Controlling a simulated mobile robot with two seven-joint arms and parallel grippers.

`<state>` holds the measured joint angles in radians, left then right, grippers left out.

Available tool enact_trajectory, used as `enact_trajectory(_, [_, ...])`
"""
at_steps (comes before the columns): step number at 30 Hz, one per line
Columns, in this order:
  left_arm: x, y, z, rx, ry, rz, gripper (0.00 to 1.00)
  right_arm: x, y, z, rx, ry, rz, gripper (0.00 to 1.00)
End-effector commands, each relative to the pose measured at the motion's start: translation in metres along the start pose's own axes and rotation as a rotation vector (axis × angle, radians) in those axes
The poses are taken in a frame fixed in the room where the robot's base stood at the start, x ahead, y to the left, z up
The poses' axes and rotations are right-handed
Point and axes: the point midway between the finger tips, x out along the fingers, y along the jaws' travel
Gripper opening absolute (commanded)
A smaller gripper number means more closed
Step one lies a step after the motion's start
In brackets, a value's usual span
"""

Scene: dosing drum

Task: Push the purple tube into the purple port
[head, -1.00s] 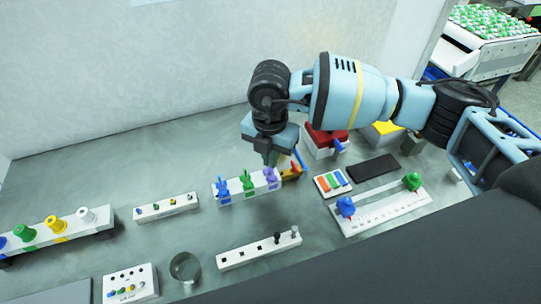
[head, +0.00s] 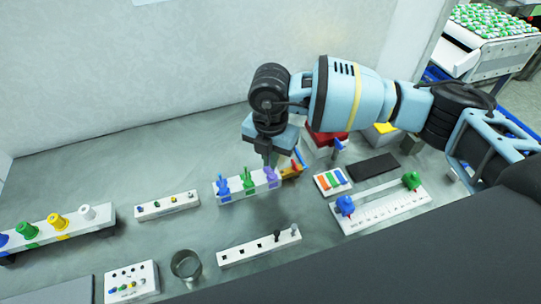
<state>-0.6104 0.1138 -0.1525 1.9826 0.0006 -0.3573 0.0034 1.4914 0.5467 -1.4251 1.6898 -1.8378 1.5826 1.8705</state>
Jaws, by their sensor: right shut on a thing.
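The purple tube (head: 271,176) stands at the right end of a white block (head: 237,194). A blue tube (head: 222,187) and a green tube (head: 248,182) stand in the same block to its left. My right gripper (head: 270,160) comes down from above and is shut on the purple tube's upper part. The purple port beneath the tube is hidden, so I cannot tell how deep the tube sits. My left gripper is out of view.
An orange-brown part (head: 292,170) sits close right of the block. A card with coloured bars (head: 332,181), a dark pad (head: 374,167) and a white ruler-marked fixture (head: 384,209) lie further right. A long slotted block (head: 259,247) and a metal cup (head: 186,265) are in front.

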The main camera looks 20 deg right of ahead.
Motion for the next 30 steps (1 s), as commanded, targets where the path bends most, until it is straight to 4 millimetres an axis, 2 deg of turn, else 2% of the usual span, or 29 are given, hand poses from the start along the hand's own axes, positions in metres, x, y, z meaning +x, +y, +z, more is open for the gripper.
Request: enact_trajectory(30, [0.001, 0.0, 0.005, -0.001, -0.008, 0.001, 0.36, 0.018, 0.0, 0.0, 0.0, 0.001, -0.001, 0.0])
